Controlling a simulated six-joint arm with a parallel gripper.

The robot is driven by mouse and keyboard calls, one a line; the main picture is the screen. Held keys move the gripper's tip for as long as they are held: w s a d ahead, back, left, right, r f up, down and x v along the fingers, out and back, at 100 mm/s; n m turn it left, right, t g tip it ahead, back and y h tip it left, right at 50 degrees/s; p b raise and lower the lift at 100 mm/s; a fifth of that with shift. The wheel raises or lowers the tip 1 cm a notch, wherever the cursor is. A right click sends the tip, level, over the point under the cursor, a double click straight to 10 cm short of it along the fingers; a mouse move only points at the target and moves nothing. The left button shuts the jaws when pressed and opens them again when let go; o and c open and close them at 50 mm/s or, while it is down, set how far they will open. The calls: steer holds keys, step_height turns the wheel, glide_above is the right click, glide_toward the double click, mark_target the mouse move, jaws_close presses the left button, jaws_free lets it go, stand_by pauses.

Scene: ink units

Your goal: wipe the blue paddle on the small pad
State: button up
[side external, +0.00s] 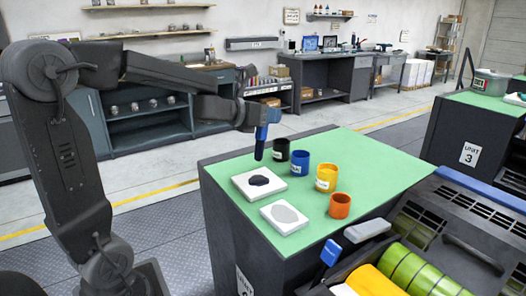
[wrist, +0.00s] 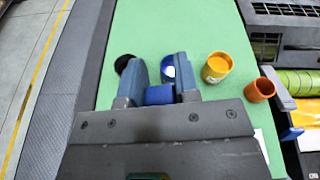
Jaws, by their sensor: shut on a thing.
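My gripper (side external: 267,117) is shut on the blue paddle (side external: 260,148), which points downward over the green top. In the wrist view the blue paddle (wrist: 160,95) sits between the two fingers (wrist: 160,75). In the side view its lower end appears above and behind a white pad with a black patch (side external: 258,181); a gap shows. A second white pad with a grey patch (side external: 285,214) lies nearer the camera.
A black cup (side external: 281,150), blue cup (side external: 299,163), yellow cup (side external: 326,178) and orange cup (side external: 340,206) stand on the green top (side external: 365,160) right of the pads. A machine with green and yellow rollers (side external: 405,272) adjoins the front right edge. The back right is clear.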

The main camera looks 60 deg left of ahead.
steer(key=s+d, duration=0.2)
steer(key=d, duration=0.9)
steer(key=shift+s+d+f, duration=0.15)
steer(key=shift+s+f, duration=0.05)
steer(key=shift+f, duration=1.05)
steer(key=shift+s+d+f, duration=0.15)
steer(key=shift+f, duration=1.65)
steer(key=d+r, duration=0.4)
steer(key=r, duration=0.2)
steer(key=shift+d+r, duration=0.15)
steer(key=shift+d, duration=0.25)
stand_by(2.7)
steer(key=shift+w, duration=0.1)
